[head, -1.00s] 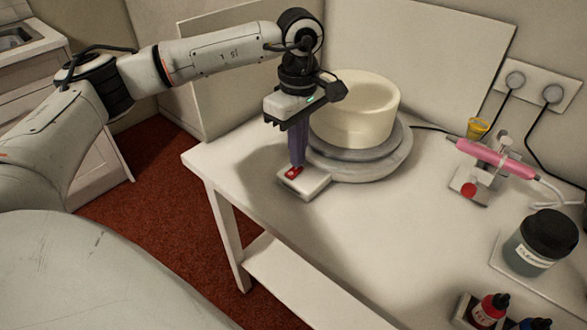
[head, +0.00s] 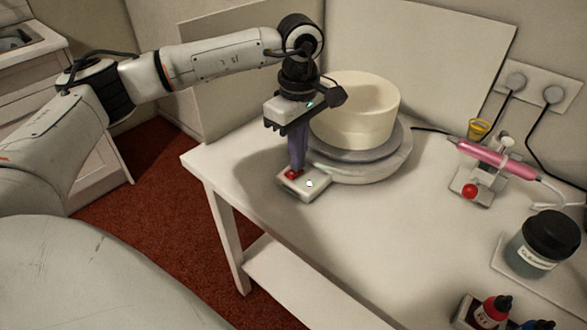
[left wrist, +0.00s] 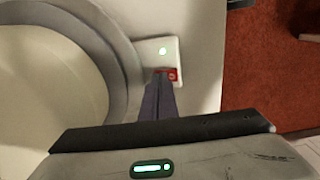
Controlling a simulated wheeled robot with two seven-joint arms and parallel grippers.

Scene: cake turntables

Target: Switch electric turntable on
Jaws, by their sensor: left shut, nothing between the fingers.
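The electric turntable (head: 385,171) is a round grey-white base on the white table with a cream cake (head: 362,112) on its plate. Its switch box (head: 312,190) juts out at the front left and carries a red rocker switch (head: 291,174). A small light (head: 309,184) on the box glows pale green; it also shows in the left wrist view (left wrist: 163,51). My left gripper (head: 296,168) is shut and empty, pointing down with its tips at the red switch, partly covering it. In the left wrist view the tips meet the red switch (left wrist: 172,75). My right gripper is not in view.
A pink airbrush (head: 495,160) on a stand, a dark-lidded jar (head: 545,240) and small bottles (head: 490,312) stand at the right. A white panel (head: 420,65) stands behind the turntable. The table's front middle is clear.

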